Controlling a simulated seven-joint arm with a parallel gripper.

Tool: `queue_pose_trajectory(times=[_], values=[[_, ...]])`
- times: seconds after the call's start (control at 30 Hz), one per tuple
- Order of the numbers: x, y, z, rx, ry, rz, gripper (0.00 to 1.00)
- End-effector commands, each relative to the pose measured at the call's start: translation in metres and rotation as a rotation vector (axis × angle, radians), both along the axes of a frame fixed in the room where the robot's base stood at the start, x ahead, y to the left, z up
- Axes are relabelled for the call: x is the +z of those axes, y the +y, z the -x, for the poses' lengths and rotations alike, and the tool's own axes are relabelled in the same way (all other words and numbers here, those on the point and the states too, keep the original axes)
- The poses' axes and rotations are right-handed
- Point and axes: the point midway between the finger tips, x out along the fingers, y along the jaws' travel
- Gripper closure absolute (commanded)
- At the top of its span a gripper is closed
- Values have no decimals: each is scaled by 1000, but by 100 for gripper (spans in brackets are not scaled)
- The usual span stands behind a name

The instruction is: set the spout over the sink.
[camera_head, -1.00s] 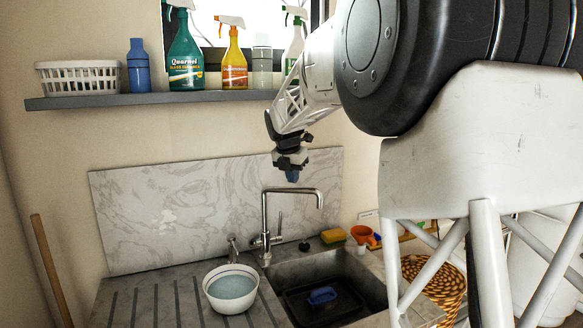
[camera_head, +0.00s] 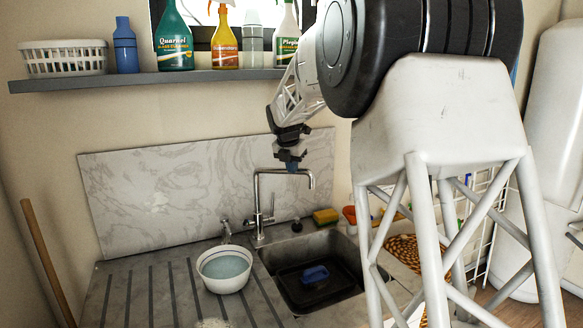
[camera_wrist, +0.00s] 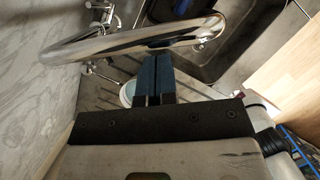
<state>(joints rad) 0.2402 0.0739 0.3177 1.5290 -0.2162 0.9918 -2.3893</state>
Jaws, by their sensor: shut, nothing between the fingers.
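The chrome spout (camera_head: 277,172) runs right from its upright pipe, with its tip bent down above the back part of the sink (camera_head: 265,282) in the head view. In the wrist view the spout (camera_wrist: 110,45) crosses just beyond the fingertips, and its end shows against the sink basin (camera_wrist: 235,45). My gripper (camera_head: 291,167) is at the spout's horizontal part, pointing down. Its blue fingers (camera_wrist: 153,75) are together and empty. I cannot tell whether they touch the spout. A blue item (camera_head: 315,274) lies in the sink.
A white bowl (camera_head: 224,285) of water stands on the ribbed drainboard left of the sink. The marble splashback (camera_head: 180,190) is close behind the tap. A shelf (camera_head: 130,80) with bottles runs above.

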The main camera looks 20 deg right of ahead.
Motion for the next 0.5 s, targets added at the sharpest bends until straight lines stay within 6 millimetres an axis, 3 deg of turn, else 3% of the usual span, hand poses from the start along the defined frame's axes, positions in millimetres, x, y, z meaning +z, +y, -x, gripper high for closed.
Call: queue_pose_trajectory(times=[0.5], values=[[0, -12, -7, 0, 0, 0, 100]])
